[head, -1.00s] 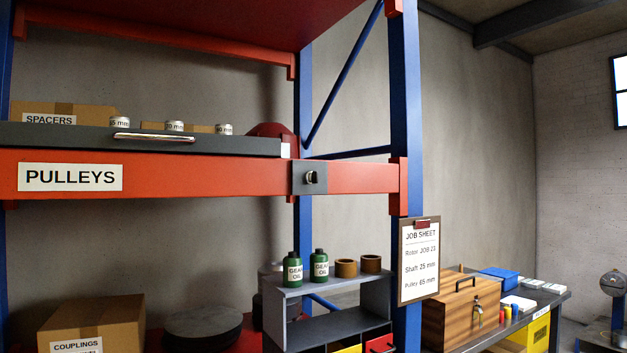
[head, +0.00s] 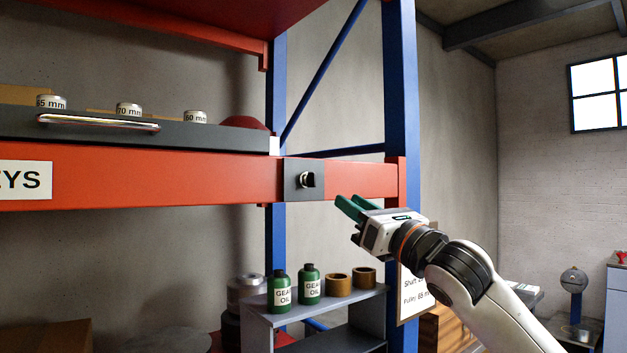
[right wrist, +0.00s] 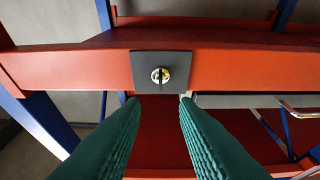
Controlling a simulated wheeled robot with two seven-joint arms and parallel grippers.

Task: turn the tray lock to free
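In the right wrist view the knob (right wrist: 160,75) shows as a round face with a slot, ahead of the fingertips. My right gripper (head: 345,207) is to the right of the lock and a little below it in the head view, apart from it. Its green fingers are open and empty in the right wrist view (right wrist: 160,100). The dark grey tray (head: 220,139) with a silver handle sits above the beam. My left gripper is not in view.
Several labelled pulleys stand on the tray, one marked 70 mm (head: 128,111). Below is a grey rack (head: 300,303) with two green gear oil bottles (head: 280,292) and two brown rings (head: 339,285). A blue upright (head: 400,110) stands right of the lock. The space before the lock is clear.

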